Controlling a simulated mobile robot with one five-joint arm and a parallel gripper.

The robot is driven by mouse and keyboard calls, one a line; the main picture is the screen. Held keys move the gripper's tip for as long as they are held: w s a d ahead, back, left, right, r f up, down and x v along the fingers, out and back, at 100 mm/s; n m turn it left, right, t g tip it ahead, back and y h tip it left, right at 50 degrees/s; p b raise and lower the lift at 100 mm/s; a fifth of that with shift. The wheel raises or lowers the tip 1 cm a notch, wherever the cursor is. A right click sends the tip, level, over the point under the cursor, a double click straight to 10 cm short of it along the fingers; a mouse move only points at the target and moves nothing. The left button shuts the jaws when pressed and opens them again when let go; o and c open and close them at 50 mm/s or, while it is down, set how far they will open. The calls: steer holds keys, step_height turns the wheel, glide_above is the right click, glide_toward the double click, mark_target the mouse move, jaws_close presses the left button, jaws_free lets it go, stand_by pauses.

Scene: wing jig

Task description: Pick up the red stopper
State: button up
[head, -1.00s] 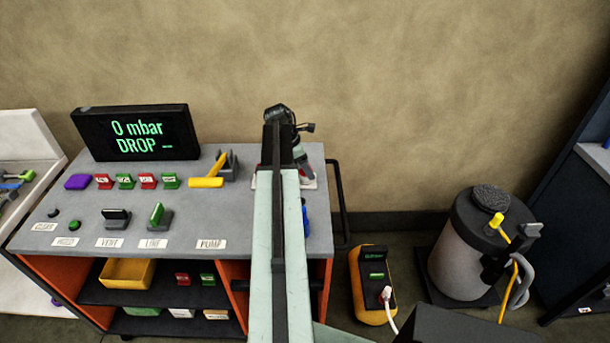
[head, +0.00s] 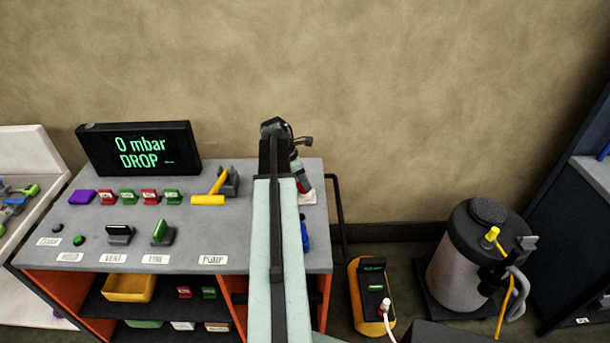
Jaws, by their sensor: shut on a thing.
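My gripper (head: 302,185) points down over the back right of the grey bench top, partly hidden behind my own arm. It is shut on a small red thing (head: 303,184), which I take to be the red stopper; only a sliver of it shows. A white pad (head: 308,199) lies on the bench just below and beside the fingertips. I cannot tell whether the red thing touches the pad.
A yellow-handled lever (head: 208,200), red and green labelled blocks (head: 150,196) and a black display (head: 138,148) stand left on the bench (head: 190,238). A blue object (head: 305,236) sits near the right edge, beside a black rail (head: 337,210). A yellow device (head: 372,300) and a canister (head: 462,262) stand right.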

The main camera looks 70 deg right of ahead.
steer(key=s+a+r+p, duration=0.1)
steer(key=a+r+p, duration=0.3)
steer(key=a, duration=0.9)
steer(key=shift+s, duration=0.4)
steer(key=shift+r, duration=0.1)
